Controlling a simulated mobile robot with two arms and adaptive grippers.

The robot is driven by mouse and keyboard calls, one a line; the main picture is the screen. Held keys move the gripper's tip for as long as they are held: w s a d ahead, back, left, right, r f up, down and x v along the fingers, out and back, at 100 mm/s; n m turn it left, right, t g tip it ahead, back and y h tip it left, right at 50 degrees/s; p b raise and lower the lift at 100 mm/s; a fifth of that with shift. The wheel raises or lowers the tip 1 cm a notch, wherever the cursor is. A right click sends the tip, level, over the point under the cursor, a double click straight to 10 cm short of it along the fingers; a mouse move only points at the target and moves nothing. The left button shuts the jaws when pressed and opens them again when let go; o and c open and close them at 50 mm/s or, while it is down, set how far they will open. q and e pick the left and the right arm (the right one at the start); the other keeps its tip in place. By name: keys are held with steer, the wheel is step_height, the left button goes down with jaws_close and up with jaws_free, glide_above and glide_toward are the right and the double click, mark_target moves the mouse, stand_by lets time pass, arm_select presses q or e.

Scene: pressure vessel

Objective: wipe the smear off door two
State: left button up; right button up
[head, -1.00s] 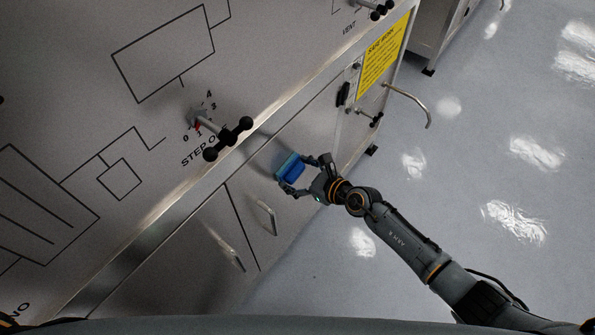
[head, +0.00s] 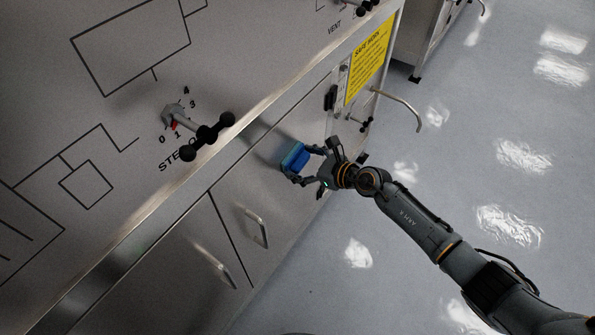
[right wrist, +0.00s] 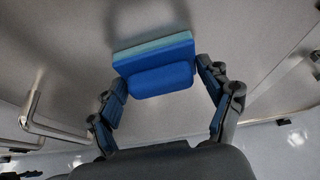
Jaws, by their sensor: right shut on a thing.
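My right gripper (head: 308,163) is shut on a blue wiping pad (head: 295,157) with a lighter teal face. The pad also shows in the right wrist view (right wrist: 155,66), between the blue-padded fingers, its teal face towards the grey metal front. It is at or very near a cabinet door (head: 262,190) on the lower front; I cannot tell if it touches. A second door (head: 190,262) with its own handle lies to the left, past a dark seam. No smear can be made out on either door. The left gripper is not in view.
Bar handles (head: 257,228) stand out from the doors. Above is a sloped panel with a black-knobbed step valve (head: 205,135). A yellow sign (head: 369,62) and a bent pipe (head: 402,105) are at the right end. Grey floor (head: 440,150) is open to the right.

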steer(key=shift+w+d+r, duration=0.1)
steer(key=shift+w+d, duration=0.2)
steer(key=shift+w, duration=0.2)
